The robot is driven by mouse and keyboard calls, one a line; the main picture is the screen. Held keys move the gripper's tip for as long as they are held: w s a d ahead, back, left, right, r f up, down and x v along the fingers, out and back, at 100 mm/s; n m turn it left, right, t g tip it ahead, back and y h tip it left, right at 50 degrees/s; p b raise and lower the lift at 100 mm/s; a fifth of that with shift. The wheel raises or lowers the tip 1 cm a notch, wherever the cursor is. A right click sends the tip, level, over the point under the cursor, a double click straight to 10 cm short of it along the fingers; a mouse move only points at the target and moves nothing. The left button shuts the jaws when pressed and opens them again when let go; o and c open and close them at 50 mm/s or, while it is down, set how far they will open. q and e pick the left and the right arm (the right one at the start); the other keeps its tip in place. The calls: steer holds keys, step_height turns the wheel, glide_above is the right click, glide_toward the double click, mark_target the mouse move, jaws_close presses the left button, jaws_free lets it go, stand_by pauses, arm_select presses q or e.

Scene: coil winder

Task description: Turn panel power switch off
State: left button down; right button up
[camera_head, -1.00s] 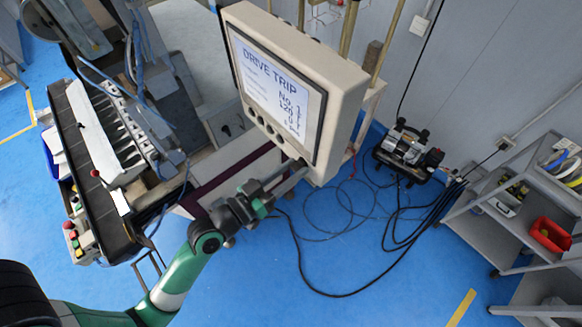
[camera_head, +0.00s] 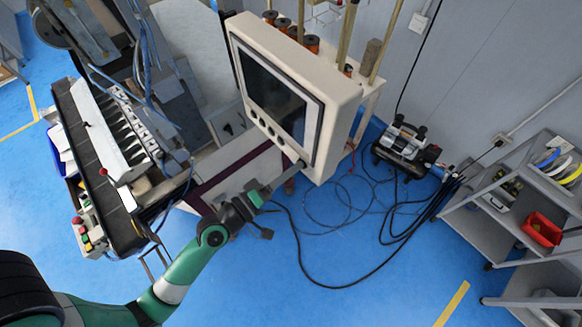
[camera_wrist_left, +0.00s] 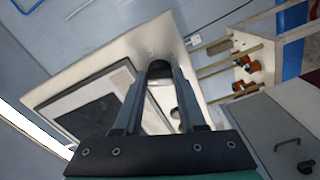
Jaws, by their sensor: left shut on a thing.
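The control panel (camera_head: 335,130) is a beige box whose screen (camera_head: 268,85) is dark, with a row of round buttons (camera_head: 265,122) below it. My left gripper (camera_head: 296,169) reaches the panel's lower right corner. In the left wrist view, my left gripper (camera_wrist_left: 161,82) has its fingertips on either side of a dark rounded knob, the power switch (camera_wrist_left: 158,69), and is shut on it. The panel (camera_wrist_left: 105,50) and its dark screen (camera_wrist_left: 95,115) also show there. The fingers hide most of the switch in the head view. My right gripper is not in view.
The coil winder (camera_head: 120,150) stands at the left. Several copper spools (camera_head: 311,43) stand behind the panel. A compressor (camera_head: 405,148) with loose black cables lies on the blue floor. A grey shelf cart with a red bin (camera_head: 541,229) is at the right.

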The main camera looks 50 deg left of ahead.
arm_select(q)
steer(key=shift+n+p, duration=0.55)
steer(key=shift+n, duration=1.45)
steer(key=shift+c, duration=2.4)
jaws_free()
steer(key=shift+s, duration=0.1)
steer(key=s+b, duration=0.6)
steer(key=s, duration=0.5)
steer(key=shift+s+d, duration=0.15)
steer(key=shift+s, duration=0.1)
